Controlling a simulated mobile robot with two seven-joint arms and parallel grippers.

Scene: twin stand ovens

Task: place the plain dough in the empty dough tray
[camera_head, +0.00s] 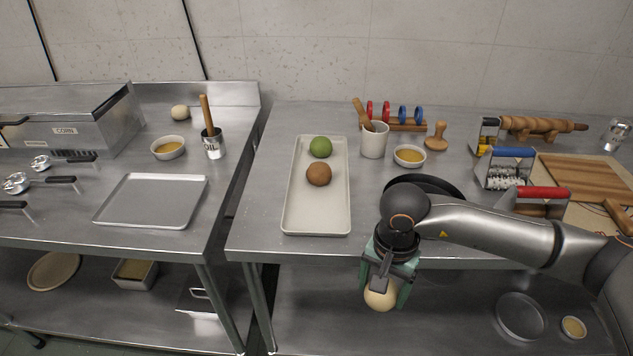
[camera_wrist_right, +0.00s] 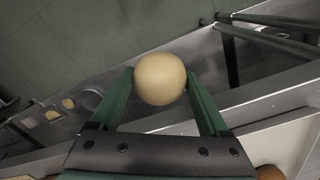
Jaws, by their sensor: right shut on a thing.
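A plain beige dough ball (camera_head: 380,294) is held between the fingers of my right gripper (camera_head: 386,286), in front of the right table's front edge. In the right wrist view the dough (camera_wrist_right: 160,79) sits between both green fingertips (camera_wrist_right: 160,85). An empty metal tray (camera_head: 150,203) lies on the left table. A long pale tray (camera_head: 318,215) on the right table holds a green dough ball (camera_head: 320,147) and a brown one (camera_head: 318,174). Another pale ball (camera_head: 180,112) rests at the back of the left table. My left gripper is not in view.
A gap separates the two tables. An oil can with a brush (camera_head: 213,143) and a bowl (camera_head: 168,147) stand behind the empty tray. A utensil crock (camera_head: 373,139), a bowl (camera_head: 409,155) and a dark pan (camera_head: 425,184) are right of the long tray.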

